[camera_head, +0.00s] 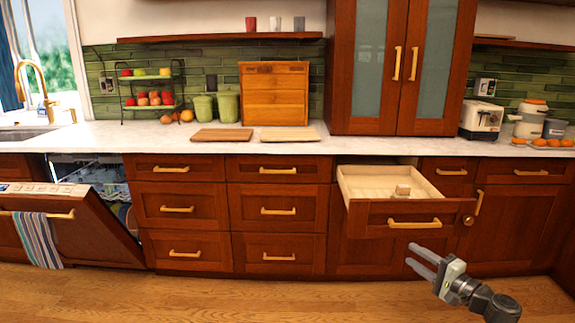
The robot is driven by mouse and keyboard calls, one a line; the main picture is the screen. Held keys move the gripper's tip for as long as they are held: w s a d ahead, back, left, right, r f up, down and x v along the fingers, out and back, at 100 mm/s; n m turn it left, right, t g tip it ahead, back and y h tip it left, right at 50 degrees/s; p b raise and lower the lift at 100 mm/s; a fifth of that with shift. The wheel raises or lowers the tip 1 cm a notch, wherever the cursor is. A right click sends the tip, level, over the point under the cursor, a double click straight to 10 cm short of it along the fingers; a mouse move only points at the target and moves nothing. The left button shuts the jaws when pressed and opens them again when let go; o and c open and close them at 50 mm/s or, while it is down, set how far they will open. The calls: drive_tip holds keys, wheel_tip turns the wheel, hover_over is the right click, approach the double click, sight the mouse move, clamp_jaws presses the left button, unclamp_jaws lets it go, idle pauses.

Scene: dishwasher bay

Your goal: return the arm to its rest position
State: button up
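My gripper (409,254) is at the lower right of the head camera view, in front of the lower cabinets and below the pulled-out drawer. Its two pale grey fingers are apart, with nothing visible between them, and point up and to the left. A dark part of my arm (490,302) runs from it to the lower right. My gripper appears clear of the drawer handle (415,224).
Wooden floor (250,302) in front of the middle cabinets is clear.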

drive_tip(key=w+a+f+n+g+y, duration=0.1)
drive_tip(key=a+f+n+g, duration=0.25)
drive_tip(key=a, duration=0.75)
drive_tip(key=a+f+n+g+y, duration=0.1)
drive_tip(key=a+f+n+g, duration=0.3)
drive_tip(key=a, duration=0.8)
drive_tip(key=s+a+f+n+g+h, duration=0.2)
drive_tip(key=s+a+f+g+h, duration=0.15)
drive_tip(key=a+f, duration=0.45)
drive_tip(key=s+d+f+n+g+h, duration=0.25)
drive_tip(key=s+d+f+h, duration=0.2)
drive_tip(key=f, duration=0.25)
drive_tip(key=s+d+f+g+h, duration=0.1)
drive_tip(key=s+d+g+h, duration=0.15)
drive_tip(key=d, duration=0.45)
wheel_tip(320, 180, up, 31)
drive_tip(key=p, duration=3)
drive_tip(key=shift+s+f+p, duration=0.2)
drive_tip(key=shift+s+p, duration=0.15)
drive_tip(key=shift+p, duration=0.05)
